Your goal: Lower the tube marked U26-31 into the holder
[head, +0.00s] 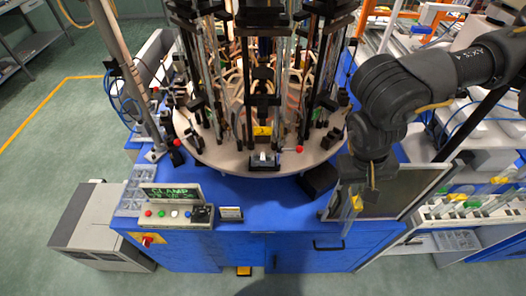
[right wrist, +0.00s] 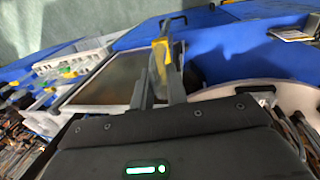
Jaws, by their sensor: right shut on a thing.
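My right gripper (head: 358,196) points down over the front right of the blue machine. It is shut on a clear tube (head: 348,222) with a yellow band, which hangs slightly tilted. In the right wrist view the yellow-marked tube (right wrist: 161,55) sits between the fingers of the gripper (right wrist: 163,78). Its marking is too small to read. A small black and white holder (head: 265,160) is at the front edge of the round turntable (head: 210,148), left of the gripper and apart from the tube. I cannot tell for sure that it is the task's holder. My left gripper is not in view.
Tall black clamps and glass rods crowd the turntable. A control panel (head: 175,213) reading CLAMP stands at the front left. A white rack (head: 470,212) with several colour-marked tubes is at the right. A dark framed panel (head: 390,190) lies behind the held tube. The blue top (head: 275,195) has free room in front.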

